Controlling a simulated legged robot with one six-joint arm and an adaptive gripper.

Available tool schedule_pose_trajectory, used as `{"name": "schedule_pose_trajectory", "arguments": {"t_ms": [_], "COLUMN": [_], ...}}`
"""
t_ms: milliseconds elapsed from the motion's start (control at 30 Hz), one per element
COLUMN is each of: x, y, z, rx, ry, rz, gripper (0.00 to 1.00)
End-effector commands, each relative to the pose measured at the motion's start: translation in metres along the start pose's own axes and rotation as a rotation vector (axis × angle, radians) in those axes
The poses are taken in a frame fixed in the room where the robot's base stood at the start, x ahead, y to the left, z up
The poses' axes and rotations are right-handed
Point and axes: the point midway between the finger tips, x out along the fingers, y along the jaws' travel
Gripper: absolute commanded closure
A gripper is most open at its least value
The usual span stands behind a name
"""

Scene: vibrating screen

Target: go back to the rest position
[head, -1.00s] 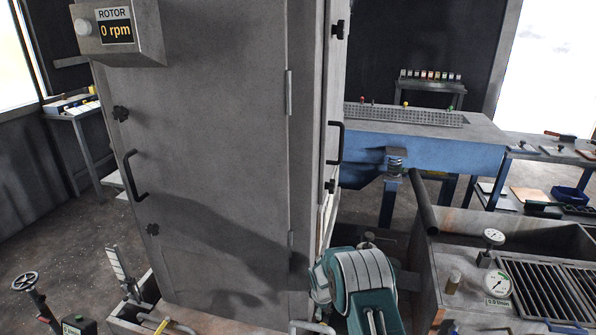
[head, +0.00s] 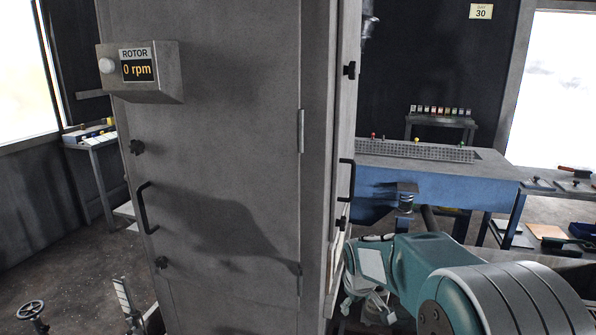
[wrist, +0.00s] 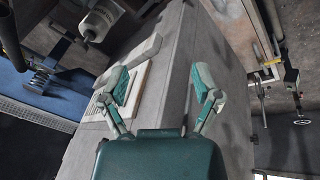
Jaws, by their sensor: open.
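My gripper (wrist: 161,82) is open in the wrist view, its two green-padded fingers well apart with nothing between them. Behind the fingers is the grey side of a tall metal cabinet. In the head view my teal arm reaches in from the lower right. My gripper (head: 366,298) is at its far end, low beside the right edge of the cabinet (head: 225,120). Part of the gripper is hidden by the arm and it seems close to the cabinet, but I cannot tell whether they touch.
The cabinet carries a rotor display (head: 140,69) reading 0 rpm and black handles (head: 146,208). A blue vibrating screen (head: 440,182) stands behind my arm. A handwheel (head: 30,311) is at lower left. Floor shows free at left (head: 70,255).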

Motion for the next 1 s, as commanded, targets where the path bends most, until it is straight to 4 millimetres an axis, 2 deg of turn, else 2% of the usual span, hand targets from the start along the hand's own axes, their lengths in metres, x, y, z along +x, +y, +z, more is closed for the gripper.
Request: {"name": "schedule_pose_trajectory", "arguments": {"t_ms": [33,200,500,800,1000], "x": [-0.017,-0.059,-0.122,-0.168,-0.189], "y": [-0.001,-0.008,-0.026,-0.053,-0.074], "z": [0.006,0.028,0.075,0.128,0.164], "rx": [0.022,0.099,0.232,0.362,0.446], "ry": [0.010,0.032,0.073,0.115,0.145], "rz": [0.004,0.009,0.013,0.011,0.007], "gripper": [0.19,0.19,0.19,0.19,0.19]}}
